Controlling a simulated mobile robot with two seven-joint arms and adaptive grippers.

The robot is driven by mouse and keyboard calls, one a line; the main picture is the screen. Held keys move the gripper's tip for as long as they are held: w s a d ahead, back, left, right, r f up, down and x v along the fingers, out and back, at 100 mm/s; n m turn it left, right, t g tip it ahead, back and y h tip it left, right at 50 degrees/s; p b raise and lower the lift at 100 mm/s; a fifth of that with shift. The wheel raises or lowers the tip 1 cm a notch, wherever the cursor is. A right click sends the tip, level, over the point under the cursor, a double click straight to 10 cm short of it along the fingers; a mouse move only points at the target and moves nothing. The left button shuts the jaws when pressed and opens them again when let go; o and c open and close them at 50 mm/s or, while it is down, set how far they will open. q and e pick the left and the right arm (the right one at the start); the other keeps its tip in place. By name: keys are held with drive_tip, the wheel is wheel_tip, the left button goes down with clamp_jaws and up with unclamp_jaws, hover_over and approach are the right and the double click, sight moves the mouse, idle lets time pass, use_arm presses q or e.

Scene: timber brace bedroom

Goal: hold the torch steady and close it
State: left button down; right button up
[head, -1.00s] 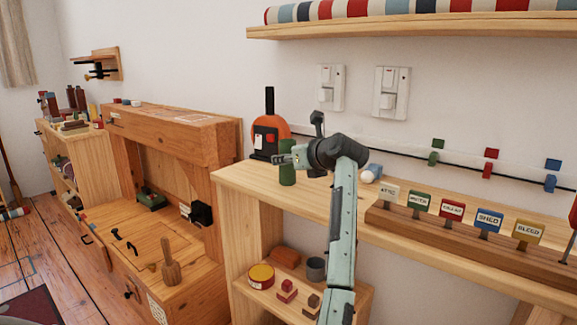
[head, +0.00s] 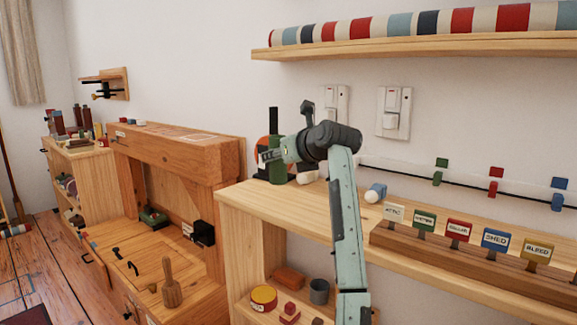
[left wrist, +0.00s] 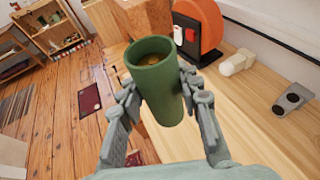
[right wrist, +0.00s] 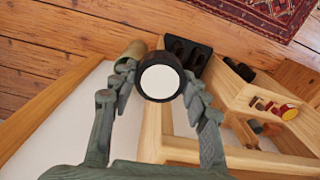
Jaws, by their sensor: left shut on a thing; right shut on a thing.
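The torch body is a green hollow tube (left wrist: 158,82), its open end facing up in the left wrist view. My left gripper (left wrist: 160,98) is shut on its sides. In the head view the tube (head: 278,166) is upright in my left gripper (head: 272,156), in front of an orange and black device, above the wooden worktop (head: 335,205). My right gripper (right wrist: 160,82) is shut on a round dark-rimmed piece with a white disc face (right wrist: 160,78), which may be the torch's cap. My right gripper does not show in the head view.
The orange and black device (left wrist: 202,28) stands close beyond the tube. A white piece (left wrist: 237,62) and a grey piece (left wrist: 292,98) lie on the worktop. A row of coloured labels (head: 460,231) stands to the right. A wall shelf (head: 430,47) hangs above.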

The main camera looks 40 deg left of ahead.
drive_tip(key=shift+f+b, duration=0.3)
drive_tip(key=shift+f, duration=0.05)
use_arm(q)
drive_tip(key=s+a+r, duration=0.2)
drive_tip(key=s+r, duration=0.2)
drive_tip(key=s, duration=0.3)
drive_tip(key=shift+s+a+r, duration=0.15)
drive_tip(key=shift+s+r, duration=0.1)
drive_tip(key=shift+r, duration=0.1)
drive_tip(key=c, duration=1.8)
unclamp_jaws()
clamp_jaws()
